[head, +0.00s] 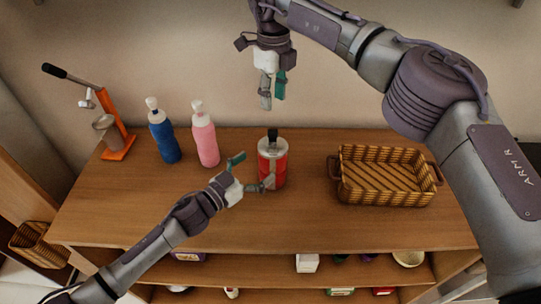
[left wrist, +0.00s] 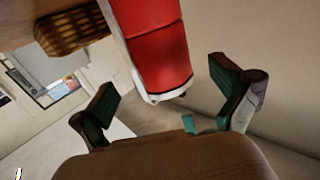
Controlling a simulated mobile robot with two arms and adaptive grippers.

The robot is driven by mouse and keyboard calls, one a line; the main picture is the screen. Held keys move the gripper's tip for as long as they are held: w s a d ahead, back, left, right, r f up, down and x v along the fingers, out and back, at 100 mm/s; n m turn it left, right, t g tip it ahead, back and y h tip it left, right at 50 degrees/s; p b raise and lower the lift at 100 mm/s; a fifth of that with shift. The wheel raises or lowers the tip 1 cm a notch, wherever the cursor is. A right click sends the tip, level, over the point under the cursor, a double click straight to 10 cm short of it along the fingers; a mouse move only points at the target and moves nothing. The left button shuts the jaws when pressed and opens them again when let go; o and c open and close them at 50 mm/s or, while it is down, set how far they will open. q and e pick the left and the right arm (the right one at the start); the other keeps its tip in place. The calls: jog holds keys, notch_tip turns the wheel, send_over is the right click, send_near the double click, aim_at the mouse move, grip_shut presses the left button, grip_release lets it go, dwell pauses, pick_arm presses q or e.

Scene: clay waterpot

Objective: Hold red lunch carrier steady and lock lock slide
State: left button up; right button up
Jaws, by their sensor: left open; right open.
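The red lunch carrier (head: 280,172) stands upright on the wooden table, with a pale metal lid and a dark piece on top. I cannot pick out the lock slide. My left gripper (head: 253,172) is open at the carrier's left side, one finger in front of the carrier and the other to its left. In the left wrist view the carrier (left wrist: 160,50) appears tilted, beyond and between the open fingers (left wrist: 165,95); contact cannot be told. My right gripper (head: 273,90) is open and empty, pointing down above the carrier, with its fingers fairly close together.
A pink bottle (head: 206,142) and a blue bottle (head: 165,140) stand left of the carrier. An orange lever press (head: 118,143) is at the far left. A woven basket (head: 385,178) sits to the right. Shelves below hold small items. The table front is mostly clear.

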aim_at(273, 155)
pick_arm(q)
jog(key=x, duration=0.6)
jog(key=shift+d, duration=0.1)
